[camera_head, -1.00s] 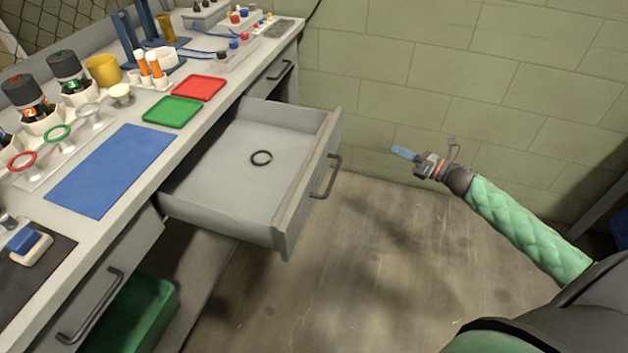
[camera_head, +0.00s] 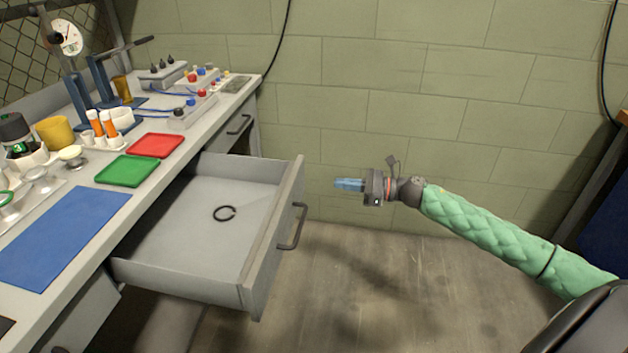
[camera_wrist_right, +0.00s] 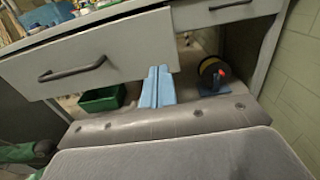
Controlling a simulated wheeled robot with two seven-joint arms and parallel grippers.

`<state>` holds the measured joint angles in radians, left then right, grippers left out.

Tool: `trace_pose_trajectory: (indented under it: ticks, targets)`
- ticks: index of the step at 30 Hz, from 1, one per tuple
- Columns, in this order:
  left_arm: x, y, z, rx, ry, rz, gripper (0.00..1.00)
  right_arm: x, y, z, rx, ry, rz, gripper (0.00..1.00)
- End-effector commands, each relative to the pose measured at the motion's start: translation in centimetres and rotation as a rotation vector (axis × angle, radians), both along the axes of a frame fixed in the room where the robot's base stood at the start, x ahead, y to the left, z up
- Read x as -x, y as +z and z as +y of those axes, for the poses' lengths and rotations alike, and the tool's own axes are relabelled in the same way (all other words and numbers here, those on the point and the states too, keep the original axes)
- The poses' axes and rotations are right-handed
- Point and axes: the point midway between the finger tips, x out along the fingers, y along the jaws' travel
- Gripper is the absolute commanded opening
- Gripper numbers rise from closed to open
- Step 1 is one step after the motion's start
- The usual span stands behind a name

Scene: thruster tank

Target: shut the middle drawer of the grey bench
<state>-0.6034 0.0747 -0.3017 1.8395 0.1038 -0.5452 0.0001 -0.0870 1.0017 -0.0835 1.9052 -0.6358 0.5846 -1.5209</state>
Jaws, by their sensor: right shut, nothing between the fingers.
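The middle drawer (camera_head: 283,240) of the grey bench (camera_head: 100,235) stands pulled well out. My left gripper is not in view.
The bench top holds a red tray (camera_head: 155,145), a green tray (camera_head: 127,171), a blue mat (camera_head: 65,238) and several containers. In the wrist view a green bin (camera_wrist_right: 101,98) and a reel (camera_wrist_right: 212,75) sit below. The floor (camera_head: 400,290) before the drawer is clear.

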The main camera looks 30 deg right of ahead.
Motion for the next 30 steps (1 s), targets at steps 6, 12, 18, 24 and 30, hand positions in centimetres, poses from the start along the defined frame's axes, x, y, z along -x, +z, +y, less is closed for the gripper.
trace_pose_trajectory:
  ticks: [6, 12, 18, 24, 30]
  targets:
    - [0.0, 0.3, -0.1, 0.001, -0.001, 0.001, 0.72, -1.5, 0.2, 1.9, -0.002, 0.0, -0.001, 0.0]
    - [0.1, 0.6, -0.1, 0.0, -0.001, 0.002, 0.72, -2.8, 0.1, 3.6, -0.001, 0.0, 0.0, 0.0]
    - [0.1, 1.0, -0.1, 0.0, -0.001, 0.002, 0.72, -4.1, 0.1, 5.2, -0.001, 0.0, 0.0, 0.0]
    - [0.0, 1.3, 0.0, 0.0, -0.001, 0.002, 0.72, -5.0, 0.1, 6.3, -0.001, 0.0, 0.0, 0.0]
    - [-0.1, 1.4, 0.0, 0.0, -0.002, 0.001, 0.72, -5.3, -0.1, 6.8, -0.001, 0.0, 0.002, 0.0]
